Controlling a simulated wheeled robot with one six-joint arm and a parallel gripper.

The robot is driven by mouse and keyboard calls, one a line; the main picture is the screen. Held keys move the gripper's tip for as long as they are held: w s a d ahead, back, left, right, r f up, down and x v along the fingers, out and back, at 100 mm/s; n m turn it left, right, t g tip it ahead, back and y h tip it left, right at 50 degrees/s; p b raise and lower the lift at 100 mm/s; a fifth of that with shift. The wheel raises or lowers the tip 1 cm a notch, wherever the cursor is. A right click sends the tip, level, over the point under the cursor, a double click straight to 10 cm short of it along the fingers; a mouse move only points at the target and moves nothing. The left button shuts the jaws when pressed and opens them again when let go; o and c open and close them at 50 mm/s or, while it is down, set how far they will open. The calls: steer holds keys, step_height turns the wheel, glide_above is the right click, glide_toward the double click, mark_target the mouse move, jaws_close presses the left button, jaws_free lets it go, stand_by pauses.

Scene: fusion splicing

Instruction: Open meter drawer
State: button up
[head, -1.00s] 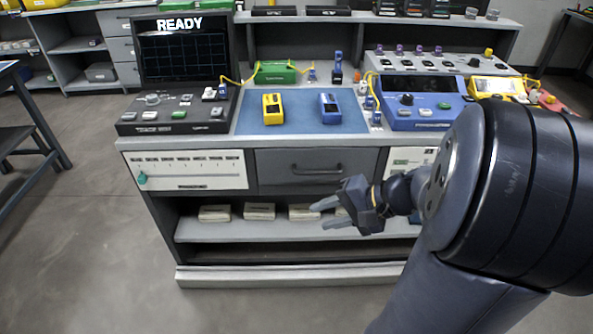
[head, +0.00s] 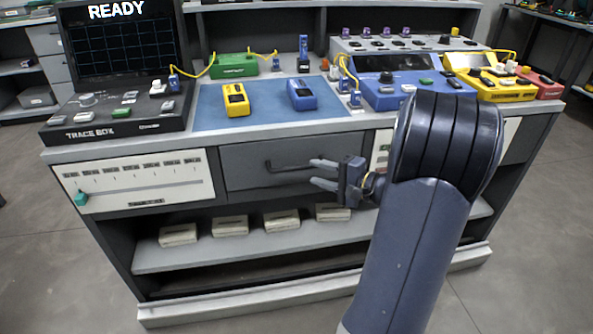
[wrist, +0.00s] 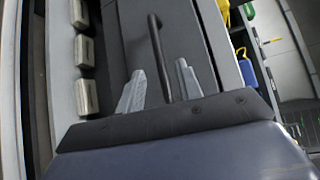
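The meter drawer (head: 240,169) is the dark grey front in the middle of the bench, below the blue mat. It looks shut. Its dark bar handle (head: 285,168) runs across the front. My gripper (head: 316,173) is in front of the drawer, at the right end of the handle, with its two light fingers pointing left and apart. In the wrist view the handle (wrist: 159,55) stands between the open fingers, and its near end lies close to the gap between the fingertips. Whether either finger touches the handle I cannot tell.
The white slider panel (head: 140,182) is left of the drawer. An open shelf (head: 200,253) with several pale blocks lies below. Yellow (head: 236,100) and blue (head: 302,94) devices stand on the blue mat (head: 262,114) above. Open floor lies in front.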

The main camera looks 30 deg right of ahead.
mark_target(301, 168)
steer(key=b+x, duration=0.1)
steer(key=x, duration=0.6)
steer(key=shift+c, duration=0.4)
steer(key=shift+s, duration=0.1)
jaws_close()
